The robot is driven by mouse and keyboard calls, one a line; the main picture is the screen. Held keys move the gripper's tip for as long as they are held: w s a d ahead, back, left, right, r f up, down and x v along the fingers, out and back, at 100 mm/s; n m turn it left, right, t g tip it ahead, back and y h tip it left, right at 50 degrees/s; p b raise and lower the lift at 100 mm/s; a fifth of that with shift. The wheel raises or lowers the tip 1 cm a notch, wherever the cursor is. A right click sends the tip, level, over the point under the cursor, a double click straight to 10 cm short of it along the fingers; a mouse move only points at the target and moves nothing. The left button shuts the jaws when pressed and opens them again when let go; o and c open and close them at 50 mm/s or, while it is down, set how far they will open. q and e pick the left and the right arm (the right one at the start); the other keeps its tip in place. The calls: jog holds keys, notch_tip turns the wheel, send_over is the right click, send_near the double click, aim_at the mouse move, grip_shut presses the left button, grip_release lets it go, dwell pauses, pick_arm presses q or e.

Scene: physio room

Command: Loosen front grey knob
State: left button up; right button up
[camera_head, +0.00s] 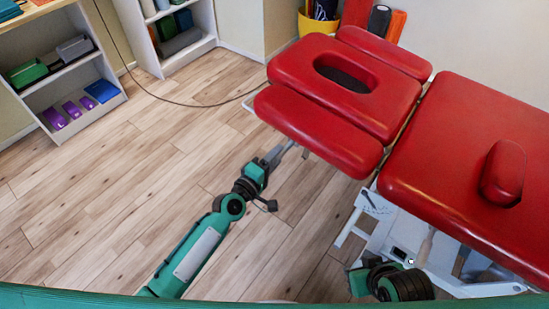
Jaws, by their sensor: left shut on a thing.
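A red treatment table (470,150) with a separate head section (340,90) fills the right side. My left arm reaches up from the bottom to the near left edge of the head section. My left gripper (281,152) is shut at the underside of the front red pad (318,130). The front grey knob is mostly hidden there by the fingers and the pad, so its shape cannot be made out. Part of my right arm, black and green, shows at the lower right under the table. Its gripper cannot be seen.
The white table frame (375,205) stands under the red top. Shelves (75,75) with coloured blocks and a second shelf unit stand at the upper left. A yellow bin (318,24) is behind the table. A thin cable crosses the floor. The wooden floor at left is clear.

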pick_arm(q)
jog(key=o, duration=1)
jog(key=shift+a, duration=0.1)
jog(key=v, duration=1.3)
jog(key=shift+s+a, duration=0.2)
jog(key=shift+s, duration=0.15)
